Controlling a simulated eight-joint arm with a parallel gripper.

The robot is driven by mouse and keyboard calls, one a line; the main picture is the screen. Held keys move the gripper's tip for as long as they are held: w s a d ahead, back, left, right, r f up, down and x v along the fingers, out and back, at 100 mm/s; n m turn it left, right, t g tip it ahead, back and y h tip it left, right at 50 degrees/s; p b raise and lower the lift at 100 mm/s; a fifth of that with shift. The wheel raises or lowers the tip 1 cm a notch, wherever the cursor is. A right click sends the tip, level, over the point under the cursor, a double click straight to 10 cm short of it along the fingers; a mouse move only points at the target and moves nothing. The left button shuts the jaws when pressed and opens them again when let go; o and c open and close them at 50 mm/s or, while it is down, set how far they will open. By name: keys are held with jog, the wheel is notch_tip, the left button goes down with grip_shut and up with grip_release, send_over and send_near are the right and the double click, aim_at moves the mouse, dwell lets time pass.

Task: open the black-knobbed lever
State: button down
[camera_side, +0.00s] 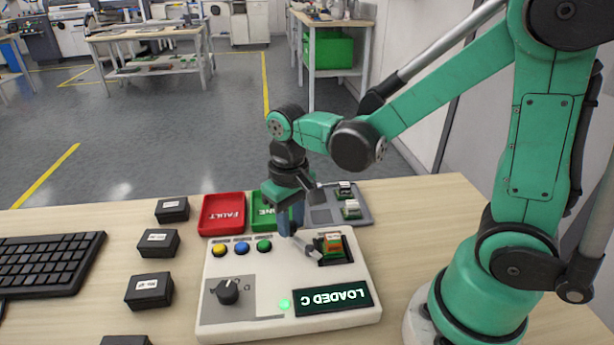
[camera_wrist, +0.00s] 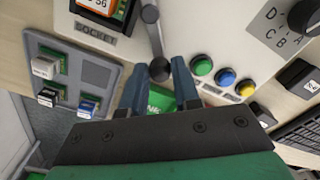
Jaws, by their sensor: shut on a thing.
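The lever is a grey bar (camera_wrist: 154,40) with a black knob (camera_wrist: 160,70) at its end, beside the socket (camera_wrist: 112,20) on the white test panel. In the side view the lever (camera_side: 305,247) slants from my gripper down toward the socket. My gripper (camera_side: 290,230) points down over the panel with its blue fingers at the lever's knob end. In the wrist view my gripper (camera_wrist: 160,72) has one finger on each side of the knob and is shut on it. An orange-and-green part (camera_side: 333,242) with a white label sits in the socket.
The display (camera_side: 333,298) reads LOADED C, with a green light (camera_side: 285,305) lit beside it. Yellow, blue and green buttons (camera_side: 242,247) and a rotary knob (camera_side: 228,291) are on the panel. Red (camera_side: 222,228) and green trays, a grey tray (camera_side: 364,212) with parts, and black boxes (camera_side: 158,243) stand around it.

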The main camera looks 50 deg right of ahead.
jog(key=shift+s+d+m, duration=0.1)
jog(key=shift+d+m, duration=0.2)
jog(key=shift+m, duration=0.45)
jog(key=shift+s+d+m, duration=0.1)
jog(key=shift+d+m, duration=0.15)
jog(key=shift+m, duration=0.5)
jog(key=shift+d, duration=0.1)
jog(key=c, duration=0.7)
grip_release()
jog(key=shift+o, duration=0.2)
jog(key=shift+r, duration=2.8)
